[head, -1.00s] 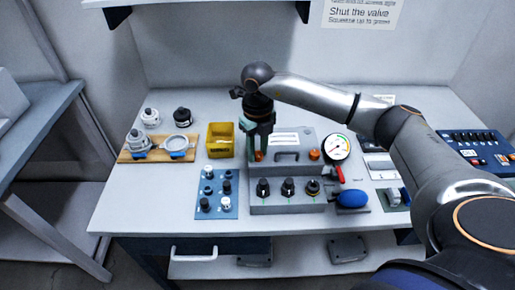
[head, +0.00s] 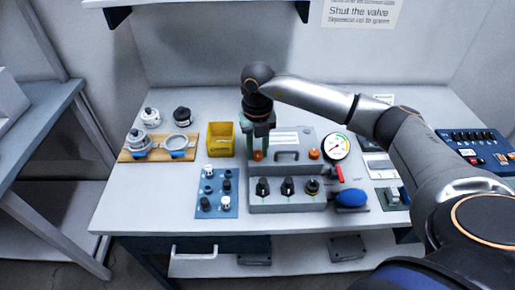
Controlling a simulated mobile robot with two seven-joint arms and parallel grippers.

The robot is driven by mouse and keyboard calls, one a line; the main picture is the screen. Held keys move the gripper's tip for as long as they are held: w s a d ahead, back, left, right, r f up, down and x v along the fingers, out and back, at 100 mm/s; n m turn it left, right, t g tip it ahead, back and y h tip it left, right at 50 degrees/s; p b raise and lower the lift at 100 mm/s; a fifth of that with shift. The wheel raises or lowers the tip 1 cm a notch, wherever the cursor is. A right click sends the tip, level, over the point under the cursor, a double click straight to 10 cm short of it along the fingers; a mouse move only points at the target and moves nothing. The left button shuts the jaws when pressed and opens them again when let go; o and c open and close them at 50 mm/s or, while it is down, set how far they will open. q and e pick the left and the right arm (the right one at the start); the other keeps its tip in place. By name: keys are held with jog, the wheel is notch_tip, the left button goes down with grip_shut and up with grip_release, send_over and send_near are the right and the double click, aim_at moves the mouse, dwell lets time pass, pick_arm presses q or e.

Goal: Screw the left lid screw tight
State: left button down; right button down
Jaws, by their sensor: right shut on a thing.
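The left lid screw (head: 258,156) is an orange knob at the lid's left side. The right lid screw (head: 314,154) is a similar orange knob, standing free. My right gripper (head: 258,152) points straight down over the left screw and is shut on it, with a finger on each side of the knob. How deep the screw sits cannot be seen. My left gripper is out of view.
A yellow bin (head: 220,140) stands close left of the gripper. The bench's front left is clear.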

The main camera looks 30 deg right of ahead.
aim_at(258, 153)
jog(key=c, duration=0.6)
grip_release()
notch_tip(258, 153, up, 13)
jog(key=shift+f+b, duration=0.2)
jog(key=shift+b, duration=0.25)
